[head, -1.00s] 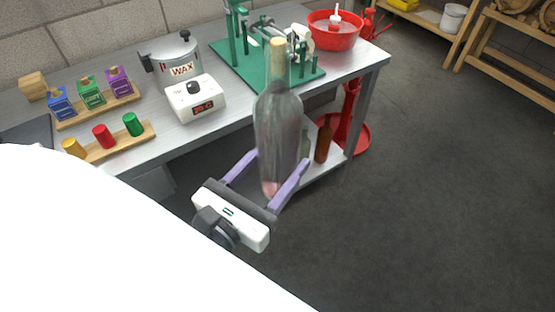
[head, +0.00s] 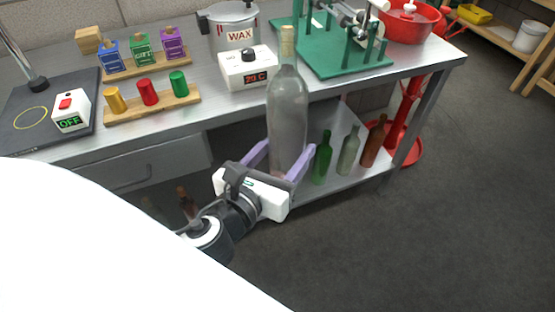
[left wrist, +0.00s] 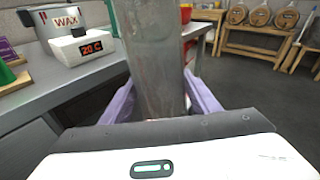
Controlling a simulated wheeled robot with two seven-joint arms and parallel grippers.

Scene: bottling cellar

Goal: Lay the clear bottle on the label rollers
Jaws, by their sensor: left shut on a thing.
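The clear bottle (head: 287,110) stands upright between the purple fingers of my left gripper (head: 283,165), which is shut on its lower part. The bottle is in front of the bench edge, with its cork-coloured neck in front of the bench top. In the left wrist view the bottle (left wrist: 155,60) rises between the fingers, its top cut off. The label rollers (head: 352,18) are on a green machine base (head: 345,55) at the back right of the bench, partly cut off by the top edge. My right gripper is not in view.
The wax pot (head: 232,28) and its control box (head: 247,68) stand behind the bottle. Wooden racks with coloured boxes (head: 145,50) and caps (head: 150,98) are to the left. Green (head: 322,158), clear (head: 348,152) and brown (head: 373,142) bottles stand on the lower shelf. A red bowl (head: 408,25) is at the right.

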